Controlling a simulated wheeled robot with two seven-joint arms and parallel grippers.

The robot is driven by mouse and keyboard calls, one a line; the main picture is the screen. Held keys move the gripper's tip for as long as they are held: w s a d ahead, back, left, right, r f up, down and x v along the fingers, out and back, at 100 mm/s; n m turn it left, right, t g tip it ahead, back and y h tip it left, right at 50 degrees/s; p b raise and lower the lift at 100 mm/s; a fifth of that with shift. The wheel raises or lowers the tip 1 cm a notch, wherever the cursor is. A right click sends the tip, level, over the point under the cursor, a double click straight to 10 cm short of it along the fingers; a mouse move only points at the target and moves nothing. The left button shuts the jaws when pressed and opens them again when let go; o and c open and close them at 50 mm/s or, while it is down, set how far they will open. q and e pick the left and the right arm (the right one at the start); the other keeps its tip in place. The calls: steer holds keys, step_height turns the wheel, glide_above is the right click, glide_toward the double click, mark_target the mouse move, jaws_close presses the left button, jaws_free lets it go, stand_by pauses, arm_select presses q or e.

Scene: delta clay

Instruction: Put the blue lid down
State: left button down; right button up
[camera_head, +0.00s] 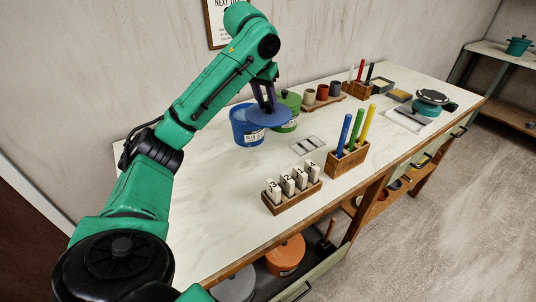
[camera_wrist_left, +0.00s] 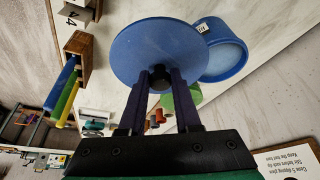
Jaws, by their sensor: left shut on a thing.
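My left gripper (camera_head: 264,97) is shut on the dark knob of the blue lid (camera_head: 268,117) and holds it above the bench. In the left wrist view the lid (camera_wrist_left: 158,48) is a round blue disc between the fingertips (camera_wrist_left: 160,80). The blue pot (camera_head: 243,130) stands open on the bench, just left of the lid in the head view; it also shows in the left wrist view (camera_wrist_left: 226,55). The lid is beside the pot's mouth, overlapping its edge in view; I cannot tell whether they touch. My right gripper is not in view.
A green lidded pot (camera_head: 289,105) stands close behind the lid. A numbered block rack (camera_head: 291,195), a wooden holder with coloured rods (camera_head: 348,158) and a small pale plate (camera_head: 308,145) are to the right. The white bench top (camera_head: 215,220) is clear at the front left.

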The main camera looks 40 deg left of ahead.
arm_select(q)
steer(key=f, duration=0.5)
steer(key=f+b, duration=0.1)
steer(key=f, duration=0.5)
steer(key=s+f+b, duration=0.1)
steer(key=f, duration=0.5)
steer(key=shift+d+f, duration=0.1)
steer(key=shift+d, duration=0.2)
steer(key=c, duration=0.6)
jaws_free()
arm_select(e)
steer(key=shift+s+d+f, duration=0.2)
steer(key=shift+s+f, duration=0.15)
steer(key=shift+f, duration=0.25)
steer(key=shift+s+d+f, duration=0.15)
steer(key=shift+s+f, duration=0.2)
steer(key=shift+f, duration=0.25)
arm_select(q)
steer(key=v, duration=1.2)
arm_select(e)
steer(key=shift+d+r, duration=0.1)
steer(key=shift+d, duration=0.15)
